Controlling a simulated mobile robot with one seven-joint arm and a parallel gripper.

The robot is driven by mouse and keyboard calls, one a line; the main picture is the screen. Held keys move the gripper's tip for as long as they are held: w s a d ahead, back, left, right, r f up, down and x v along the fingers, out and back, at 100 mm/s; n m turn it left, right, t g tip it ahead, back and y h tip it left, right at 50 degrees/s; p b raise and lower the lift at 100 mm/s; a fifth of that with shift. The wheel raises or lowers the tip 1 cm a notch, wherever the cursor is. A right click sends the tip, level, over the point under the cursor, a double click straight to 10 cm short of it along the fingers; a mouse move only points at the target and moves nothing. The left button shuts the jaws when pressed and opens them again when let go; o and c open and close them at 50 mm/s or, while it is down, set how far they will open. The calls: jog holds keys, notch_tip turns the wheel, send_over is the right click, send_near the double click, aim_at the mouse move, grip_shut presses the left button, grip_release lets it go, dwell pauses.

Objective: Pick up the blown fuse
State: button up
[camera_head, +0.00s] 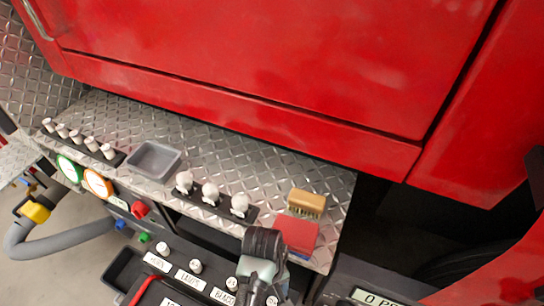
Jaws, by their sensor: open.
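Several small pale cylinders (78,137) stand in a row in a dark strip at the left of the tread-plate ledge. Three white round-topped pieces (210,193) stand in another dark strip at the ledge's middle. I cannot tell which of these, if any, is the blown fuse; no burn mark is clear at this size. The dark end of my arm, with my gripper (265,243), is at the bottom centre, right of the three white pieces and near the ledge's front edge. My gripper is open; its fingertips are not clearly visible, and I see nothing held.
A grey tray (154,161) sits between the strips. A wooden brush (307,203) and a red block (296,235) lie at the ledge's right. The red body panel (260,60) rises behind. Gauges, labelled knobs and a grey hose (65,245) are in front and below.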

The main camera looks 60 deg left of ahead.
aim_at(272, 302)
jog(key=f, duration=0.2)
jog(key=d+f, duration=0.1)
jog(key=f, duration=0.1)
jog(key=shift+f, duration=0.1)
jog(key=shift+a, duration=0.1)
grip_shut()
